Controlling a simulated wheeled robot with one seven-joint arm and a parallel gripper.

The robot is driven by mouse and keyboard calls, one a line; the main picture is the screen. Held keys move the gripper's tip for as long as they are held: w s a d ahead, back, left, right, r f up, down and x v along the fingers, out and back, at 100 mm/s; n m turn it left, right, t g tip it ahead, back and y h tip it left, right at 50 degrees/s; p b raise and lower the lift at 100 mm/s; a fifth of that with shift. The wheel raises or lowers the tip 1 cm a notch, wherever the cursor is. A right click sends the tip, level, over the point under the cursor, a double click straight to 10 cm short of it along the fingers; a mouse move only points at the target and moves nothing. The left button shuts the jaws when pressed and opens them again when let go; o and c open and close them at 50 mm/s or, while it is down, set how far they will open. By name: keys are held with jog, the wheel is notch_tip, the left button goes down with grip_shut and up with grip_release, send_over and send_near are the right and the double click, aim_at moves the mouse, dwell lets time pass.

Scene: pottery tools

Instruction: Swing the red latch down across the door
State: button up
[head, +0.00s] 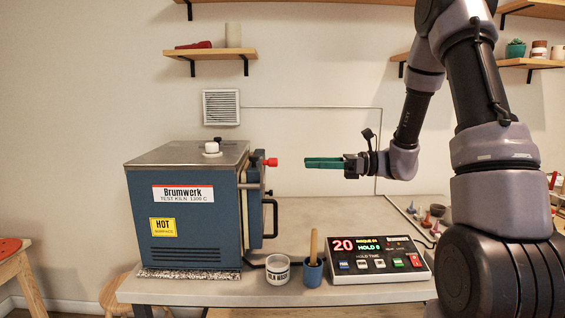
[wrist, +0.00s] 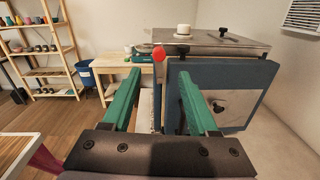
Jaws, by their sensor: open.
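The blue kiln (head: 185,215) stands on the left of the bench, with its door (head: 254,208) on its right side, seen nearly edge-on. The door carries a dark handle (head: 275,218). The latch's red end (head: 271,162) sticks out near the door's top; it also shows as a red ball (wrist: 158,55) in the wrist view. My gripper (head: 307,163) has green fingers. It is level with the red end, to its right and apart from it. In the wrist view my gripper (wrist: 159,74) is open and empty, the ball just beyond and between the fingertips. The latch's bar is mostly hidden.
A control box (head: 376,257), a white cup (head: 278,270) and a blue pot (head: 312,272) with a wooden handle stand along the bench front. Small coloured pieces (head: 427,220) lie at the right. The bench (head: 310,212) below my gripper is clear.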

aim_at(276, 163)
jog(key=a, duration=1)
jog(key=shift+w+a, duration=0.25)
jog(key=shift+w, duration=0.15)
grip_shut()
dwell(0.9)
